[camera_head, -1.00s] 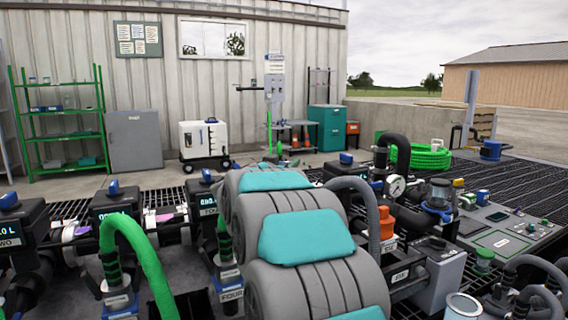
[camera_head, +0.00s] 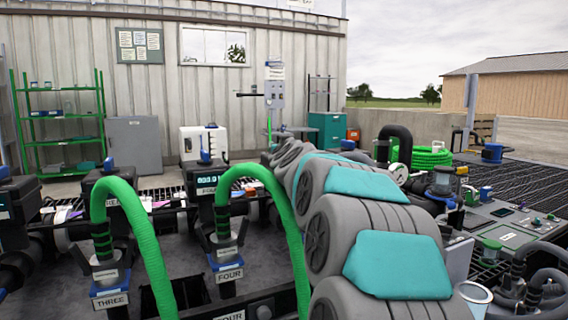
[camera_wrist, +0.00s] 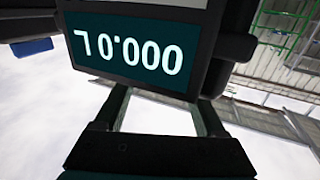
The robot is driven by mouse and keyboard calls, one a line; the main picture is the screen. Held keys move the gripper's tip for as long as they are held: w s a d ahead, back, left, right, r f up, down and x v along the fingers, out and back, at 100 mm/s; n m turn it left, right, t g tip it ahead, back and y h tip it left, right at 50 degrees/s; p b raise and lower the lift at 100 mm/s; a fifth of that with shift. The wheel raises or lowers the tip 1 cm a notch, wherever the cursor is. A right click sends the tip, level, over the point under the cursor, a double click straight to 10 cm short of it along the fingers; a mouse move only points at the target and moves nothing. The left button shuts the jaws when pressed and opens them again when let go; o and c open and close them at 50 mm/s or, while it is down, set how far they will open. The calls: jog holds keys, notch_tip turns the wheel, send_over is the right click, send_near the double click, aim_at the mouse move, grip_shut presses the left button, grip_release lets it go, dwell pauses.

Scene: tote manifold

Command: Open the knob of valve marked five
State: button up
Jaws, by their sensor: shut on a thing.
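My gripper (camera_wrist: 163,112) shows in the wrist view, its two dark fingers reaching up the picture to a black meter housing. The meter's display (camera_wrist: 128,50) reads 000.0 L upside down. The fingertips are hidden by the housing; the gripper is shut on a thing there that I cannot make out. In the head view my arm covers the gripper and this meter. I see no mark five in either view. The lines marked THREE (camera_head: 110,300) and FOUR (camera_head: 229,275) stand at the left, with green hoses. A blue knob (camera_head: 205,157) tops the meter above FOUR.
Green hoses arch up close to the left of my arm. A panel with gauges and fittings (camera_head: 500,215) lies to the right, with black hoses (camera_head: 545,270) at the lower right. A green shelf (camera_head: 62,120) and a grey cabinet (camera_head: 136,145) stand at the back wall.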

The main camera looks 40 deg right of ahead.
jog(key=shift+f+n+t+y+b, duration=0.2)
jog(key=shift+n+t+y+b, duration=0.35)
jog(key=shift+b, duration=0.8)
jog(key=shift+f+n+t+y+b, duration=0.2)
jog(key=shift+n+y+b, duration=0.35)
jog(key=shift+y+b, duration=0.6)
jog(key=y+b, duration=0.1)
jog(key=n+t+b, duration=0.1)
jog(key=b, duration=0.1)
jog(key=shift+r+y, duration=0.3)
jog(key=shift+y, duration=0.1)
jog(key=shift+n+y+b, duration=0.3)
jog(key=shift+n+b, duration=0.1)
jog(key=shift+b, duration=0.15)
jog(key=shift+r, duration=0.15)
jog(key=o, duration=1.3)
